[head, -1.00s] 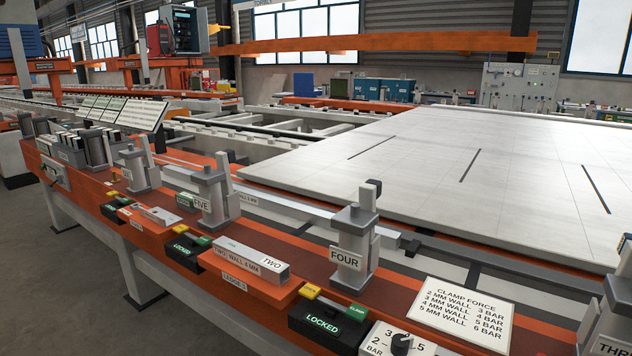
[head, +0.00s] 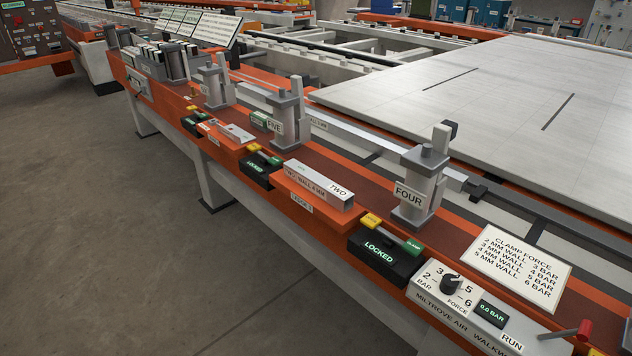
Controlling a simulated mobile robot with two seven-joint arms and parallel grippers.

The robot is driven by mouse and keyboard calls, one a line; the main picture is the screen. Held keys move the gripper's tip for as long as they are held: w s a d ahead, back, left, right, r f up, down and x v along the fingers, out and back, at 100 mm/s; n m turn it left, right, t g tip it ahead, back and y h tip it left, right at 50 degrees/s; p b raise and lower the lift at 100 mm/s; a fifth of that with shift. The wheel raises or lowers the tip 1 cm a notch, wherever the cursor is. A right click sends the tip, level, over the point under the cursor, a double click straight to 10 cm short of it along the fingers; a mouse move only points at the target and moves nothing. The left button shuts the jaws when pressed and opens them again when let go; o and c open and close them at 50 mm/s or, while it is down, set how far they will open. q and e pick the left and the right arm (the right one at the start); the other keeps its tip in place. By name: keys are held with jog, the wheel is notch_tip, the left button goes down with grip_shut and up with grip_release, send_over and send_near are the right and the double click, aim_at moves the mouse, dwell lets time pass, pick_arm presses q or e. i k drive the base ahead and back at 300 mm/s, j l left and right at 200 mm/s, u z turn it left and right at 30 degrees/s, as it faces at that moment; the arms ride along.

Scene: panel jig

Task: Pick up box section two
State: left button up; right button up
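Box section two (head: 318,183) is a short grey metal bar. Its end is marked "TWO" and its side reads "TWO WALL 4 MM". It lies on an orange ledge (head: 318,214) that juts from the front of the long orange bench, near the middle of the head view. Nothing is touching it from above. Neither of my grippers shows in the head view.
A clamp post marked "FOUR" (head: 423,187) stands right of the section, and one marked "FIVE" (head: 287,118) stands behind it. A black "LOCKED" box (head: 385,256) and a force dial panel (head: 463,300) are on the front right. Open floor (head: 230,290) lies in front.

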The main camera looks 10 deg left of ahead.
aim_at(341, 199)
jog(key=i+j+z, duration=0.1)
jog(key=j, duration=0.4)
jog(key=i+j+z, duration=0.1)
jog(key=j, duration=0.4)
jog(key=i+j+z, duration=0.15)
jog(key=j, duration=0.4)
jog(key=i+j+z, duration=0.1)
jog(key=j, duration=0.45)
jog(key=i+j+z, duration=0.1)
jog(key=j, duration=0.45)
jog(key=i, duration=0.1)
